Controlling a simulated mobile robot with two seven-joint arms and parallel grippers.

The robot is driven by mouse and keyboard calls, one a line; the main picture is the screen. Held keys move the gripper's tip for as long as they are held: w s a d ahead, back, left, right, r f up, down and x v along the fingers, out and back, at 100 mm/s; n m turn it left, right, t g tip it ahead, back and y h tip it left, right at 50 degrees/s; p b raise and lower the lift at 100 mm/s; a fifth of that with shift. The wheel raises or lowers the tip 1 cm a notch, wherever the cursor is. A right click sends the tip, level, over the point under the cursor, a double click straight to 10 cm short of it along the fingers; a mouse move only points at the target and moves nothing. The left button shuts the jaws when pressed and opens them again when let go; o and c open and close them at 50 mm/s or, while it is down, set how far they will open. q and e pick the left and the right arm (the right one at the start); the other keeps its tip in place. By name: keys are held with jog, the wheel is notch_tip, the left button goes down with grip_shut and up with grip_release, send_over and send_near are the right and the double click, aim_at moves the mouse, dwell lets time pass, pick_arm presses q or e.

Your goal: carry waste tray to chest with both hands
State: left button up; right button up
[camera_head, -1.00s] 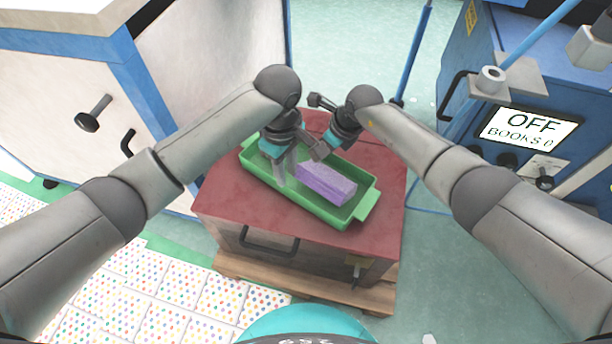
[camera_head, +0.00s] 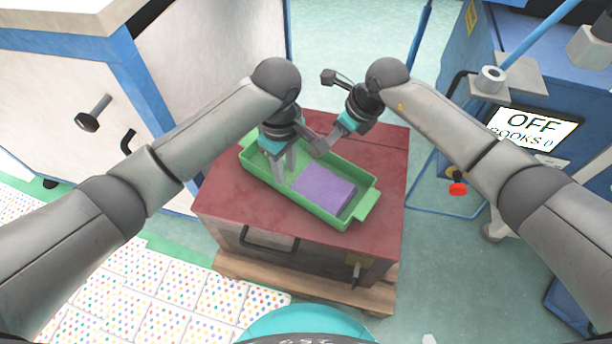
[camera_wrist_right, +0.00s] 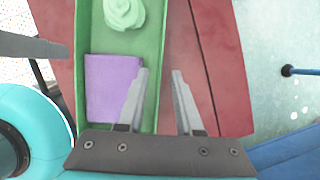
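A green tray (camera_head: 262,175) with end handles lies on top of a red chest (camera_head: 225,195). A flat purple block (camera_head: 323,188) lies in its right part and also shows in the right wrist view (camera_wrist_right: 112,85). My left gripper (camera_head: 284,178) points down into the tray's left part, its fingers apart beside the block. My right gripper (camera_head: 322,148) is above the tray's far edge. In the right wrist view its fingers (camera_wrist_right: 161,72) are open and empty over the tray's edge. A pale green lump (camera_wrist_right: 124,12) lies in the tray there.
The chest stands on a wooden pallet (camera_head: 235,268). A white and blue cabinet (camera_head: 60,85) is at the left. A blue machine with an OFF screen (camera_head: 528,128) is at the right. Dotted sheets (camera_head: 150,300) cover the front left floor.

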jog(key=shift+v, duration=2.35)
jog(key=shift+s+a, duration=0.1)
jog(key=shift+s, duration=0.05)
